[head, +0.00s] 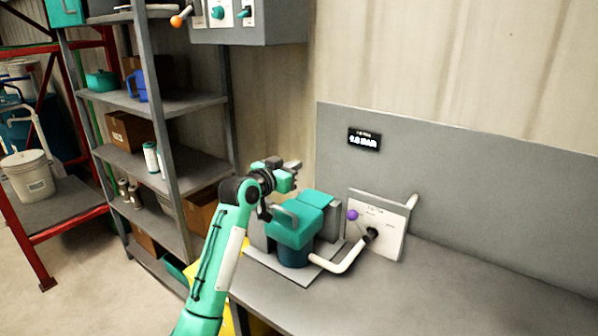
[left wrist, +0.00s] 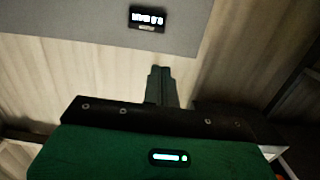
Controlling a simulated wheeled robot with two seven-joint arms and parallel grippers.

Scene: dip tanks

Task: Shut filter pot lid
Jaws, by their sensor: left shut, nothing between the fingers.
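The filter pot (head: 293,257) stands on a grey base plate on the bench, with a dark blue lower body. Its teal lid (head: 290,229) shows over the body, with a grey handle at its left. A second teal block (head: 316,199) sits just behind it. I cannot tell from this angle whether the lid is fully down. My left gripper (head: 291,167) is above and a little left of the pot, apart from it. Its fingers are shut and empty, and they also show together in the left wrist view (left wrist: 161,86). My right gripper is out of view.
A white pipe (head: 345,262) runs from the pot to a white panel (head: 378,228) with a purple-knobbed lever. A small display (head: 364,139) is on the grey backboard. A grey shelf rack (head: 175,105) stands close at left. The bench (head: 430,300) is clear at right.

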